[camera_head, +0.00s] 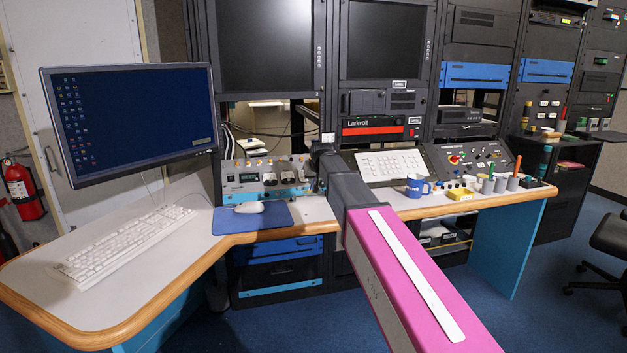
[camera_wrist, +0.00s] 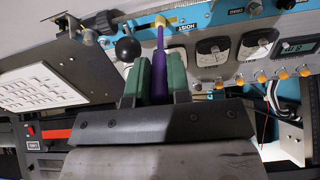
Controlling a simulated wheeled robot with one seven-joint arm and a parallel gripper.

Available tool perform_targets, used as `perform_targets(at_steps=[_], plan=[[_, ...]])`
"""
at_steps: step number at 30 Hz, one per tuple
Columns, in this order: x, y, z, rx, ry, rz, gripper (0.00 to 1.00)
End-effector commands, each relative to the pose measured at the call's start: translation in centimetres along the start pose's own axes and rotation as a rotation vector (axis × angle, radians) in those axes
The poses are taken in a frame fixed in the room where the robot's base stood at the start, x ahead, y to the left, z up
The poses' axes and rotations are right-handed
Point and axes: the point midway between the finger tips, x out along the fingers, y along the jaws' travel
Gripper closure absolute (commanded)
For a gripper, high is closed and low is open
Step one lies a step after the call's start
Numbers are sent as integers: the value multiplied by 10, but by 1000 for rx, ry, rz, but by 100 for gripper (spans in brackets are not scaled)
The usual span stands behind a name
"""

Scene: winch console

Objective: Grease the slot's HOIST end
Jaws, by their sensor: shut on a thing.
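In the wrist view my gripper (camera_wrist: 159,62) has two green fingers closed on a slim purple tool (camera_wrist: 160,42). The tool points away from me, its far end at a small yellow piece (camera_wrist: 161,21) by the blue console panel (camera_wrist: 208,14). I cannot tell whether the yellow piece is the tool's tip or whether it touches the panel. A label reading HOIST (camera_wrist: 187,27), upside down, sits just right of it. A lever with a black ball knob (camera_wrist: 128,49) stands left of the tool. The slot is not clearly visible. In the head view my arm hides the gripper and tool.
Dials (camera_wrist: 213,47) and orange-yellow knobs lie right of the tool. A white keypad (camera_wrist: 40,88) is at left.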

Motion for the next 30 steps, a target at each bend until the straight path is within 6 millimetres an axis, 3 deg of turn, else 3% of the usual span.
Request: perform_targets(at_steps=[30], plan=[[0, 16, -1, 0, 0, 1, 99]])
